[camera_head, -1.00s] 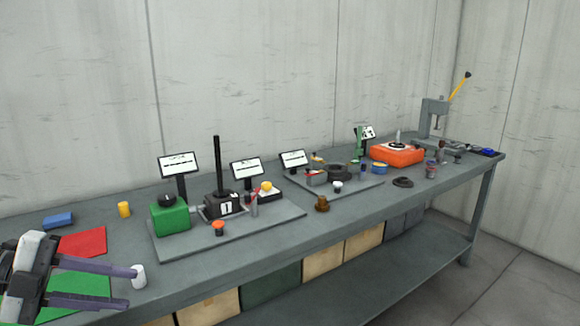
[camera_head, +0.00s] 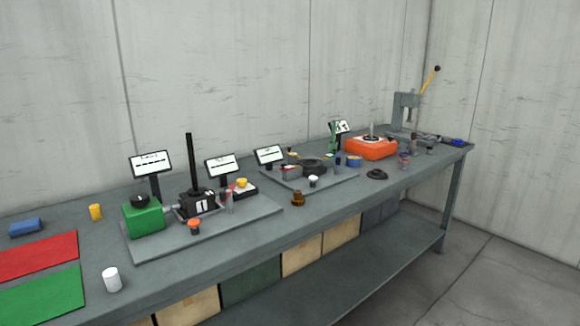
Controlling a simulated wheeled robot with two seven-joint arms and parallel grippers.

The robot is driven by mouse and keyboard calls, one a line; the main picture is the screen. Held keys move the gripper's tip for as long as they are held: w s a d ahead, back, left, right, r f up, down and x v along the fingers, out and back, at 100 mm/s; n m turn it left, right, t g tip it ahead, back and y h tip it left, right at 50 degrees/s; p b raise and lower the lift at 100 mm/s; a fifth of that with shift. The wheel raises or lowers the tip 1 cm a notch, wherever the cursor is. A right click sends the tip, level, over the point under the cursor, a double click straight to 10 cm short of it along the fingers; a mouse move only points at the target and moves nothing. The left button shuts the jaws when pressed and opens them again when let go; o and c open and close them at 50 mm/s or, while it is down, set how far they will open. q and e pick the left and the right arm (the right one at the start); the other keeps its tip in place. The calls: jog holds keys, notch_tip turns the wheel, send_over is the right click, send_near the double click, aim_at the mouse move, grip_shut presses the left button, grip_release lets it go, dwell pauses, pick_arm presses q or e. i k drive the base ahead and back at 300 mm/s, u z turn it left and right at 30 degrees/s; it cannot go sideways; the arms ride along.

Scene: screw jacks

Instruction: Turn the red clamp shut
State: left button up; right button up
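Neither of my grippers is in the head view. No thing in view can be made out for certain as the red clamp. A small grey fixture with a red part (camera_head: 290,171) stands on the second grey plate (camera_head: 322,184), left of a dark round part (camera_head: 314,165). It is too small to tell whether it is a clamp, or open or shut. Another small item with some red (camera_head: 404,160) stands farther right on the bench, right of the orange box (camera_head: 371,149).
The long grey bench (camera_head: 240,236) runs along the wall. A nearer plate (camera_head: 155,246) bears a green box (camera_head: 144,218) and a black unit with a tall lever (camera_head: 190,160). A white cylinder (camera_head: 112,279) stands by a green mat (camera_head: 40,296). A lever press (camera_head: 405,110) is at the far end.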

aim_at(224, 195)
jog(key=u, duration=0.5)
jog(key=k, duration=1.2)
jog(key=z, duration=0.15)
jog(key=i, duration=0.45)
jog(key=z, duration=0.7)
jog(key=i, duration=0.95)
jog(key=u, duration=0.7)
jog(key=i, duration=0.8)
jog(key=u, duration=0.85)
